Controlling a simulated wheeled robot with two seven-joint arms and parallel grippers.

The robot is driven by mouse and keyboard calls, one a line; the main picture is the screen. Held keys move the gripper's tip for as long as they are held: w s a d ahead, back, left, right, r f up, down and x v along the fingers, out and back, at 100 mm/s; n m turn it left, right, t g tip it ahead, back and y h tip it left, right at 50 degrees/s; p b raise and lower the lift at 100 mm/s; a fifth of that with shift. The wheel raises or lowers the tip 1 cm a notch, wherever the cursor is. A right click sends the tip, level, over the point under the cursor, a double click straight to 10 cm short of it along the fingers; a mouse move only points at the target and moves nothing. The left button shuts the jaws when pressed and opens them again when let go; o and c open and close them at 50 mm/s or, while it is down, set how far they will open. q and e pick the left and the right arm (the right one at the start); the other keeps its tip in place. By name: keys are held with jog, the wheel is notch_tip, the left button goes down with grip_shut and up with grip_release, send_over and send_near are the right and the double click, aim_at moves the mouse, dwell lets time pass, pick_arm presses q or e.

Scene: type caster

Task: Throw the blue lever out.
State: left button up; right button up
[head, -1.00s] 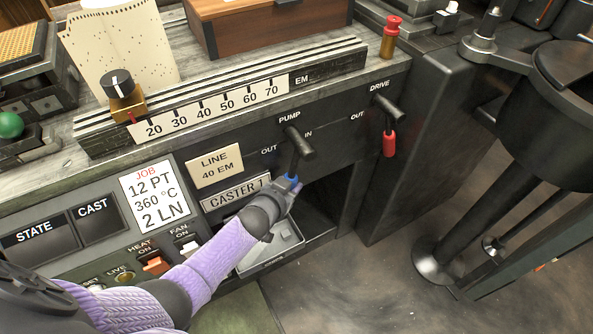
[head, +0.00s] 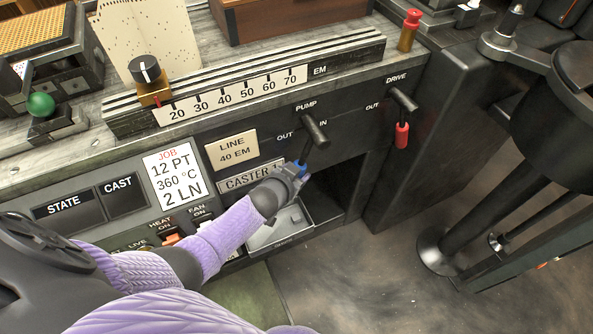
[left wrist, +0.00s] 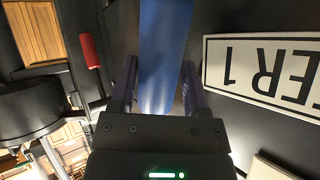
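The blue lever (head: 302,163) hangs under the PUMP label on the dark front panel, between OUT at its left and IN at its right. Its black shaft leans slightly left, and its blue end is low. My left gripper (head: 297,171) reaches it from below left. In the left wrist view the blue handle (left wrist: 163,30) runs between the two fingers of my left gripper (left wrist: 160,78), which appear to press on both its sides. My fingers partly cover the end of the lever in the head view. My right gripper is not in view.
The red DRIVE lever (head: 402,135) hangs to the right. The CASTER 1 plate (head: 245,178) is close left of my gripper. A grey tray (head: 280,228) and a dark opening (head: 340,190) lie below. Open floor (head: 350,280) is in front.

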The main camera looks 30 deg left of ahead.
pick_arm(q)
jog(key=shift+s+r, duration=0.1)
jog(key=shift+r, duration=0.1)
jog(key=p+v, duration=0.6)
jog(key=v, duration=0.3)
jog(key=shift+s, duration=0.3)
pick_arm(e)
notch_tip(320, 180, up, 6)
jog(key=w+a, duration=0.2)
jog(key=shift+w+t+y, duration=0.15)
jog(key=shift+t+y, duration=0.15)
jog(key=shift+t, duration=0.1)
pick_arm(q)
jog(key=s+f+g, duration=0.5)
jog(key=s+f, duration=0.7)
jog(key=s, duration=0.1)
jog(key=s+f+g, duration=0.3)
jog(key=s, duration=0.9)
jog(key=s+f+g, duration=0.3)
jog(key=s+g, duration=0.1)
jog(key=s, duration=0.8)
jog(key=shift+d, duration=0.25)
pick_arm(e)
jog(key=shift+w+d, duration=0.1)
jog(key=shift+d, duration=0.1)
